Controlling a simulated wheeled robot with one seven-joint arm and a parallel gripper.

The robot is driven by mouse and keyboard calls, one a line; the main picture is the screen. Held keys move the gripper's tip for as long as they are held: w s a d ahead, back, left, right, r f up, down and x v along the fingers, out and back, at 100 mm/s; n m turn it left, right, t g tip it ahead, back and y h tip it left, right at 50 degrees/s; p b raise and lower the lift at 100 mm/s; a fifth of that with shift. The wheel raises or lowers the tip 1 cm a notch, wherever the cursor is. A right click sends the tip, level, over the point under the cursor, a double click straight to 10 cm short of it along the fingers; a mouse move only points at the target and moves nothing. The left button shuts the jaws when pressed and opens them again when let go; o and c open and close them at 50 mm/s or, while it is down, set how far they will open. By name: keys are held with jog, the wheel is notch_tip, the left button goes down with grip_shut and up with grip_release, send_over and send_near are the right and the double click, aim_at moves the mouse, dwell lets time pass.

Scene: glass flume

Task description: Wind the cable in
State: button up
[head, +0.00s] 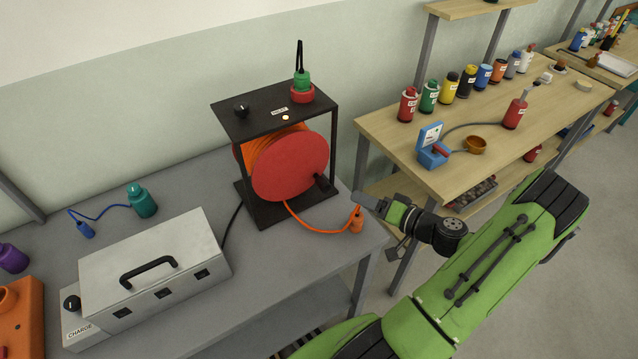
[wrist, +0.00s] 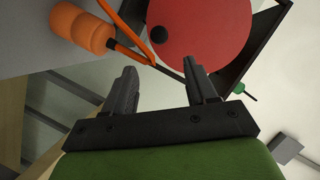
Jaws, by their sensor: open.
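The cable reel has a red disc (head: 290,166) with orange cable (head: 252,152) wound behind it, inside a black frame (head: 250,205) on the grey bench. A black crank handle (head: 323,182) sticks out from the disc's lower right. A loose orange cable end (head: 305,227) runs from the reel to an orange plug (head: 356,224) near the bench edge. My gripper (head: 362,199) is open and empty, just above the plug and right of the crank handle. In the wrist view, the red disc (wrist: 205,28) and black knob (wrist: 157,35) lie beyond my fingers, and the orange plug (wrist: 84,27) is at upper left.
A silver case (head: 155,262) stands left of the reel. A green-and-red fitting (head: 302,86) and a lit button (head: 285,118) are on top of the frame. A wooden table (head: 500,140) with bottles and a blue device (head: 432,152) stands at right.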

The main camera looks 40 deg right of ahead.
aim_at(323, 184)
jog(key=x, duration=1.4)
jog(key=shift+w+f, duration=0.1)
jog(key=shift+w, duration=0.05)
grip_shut()
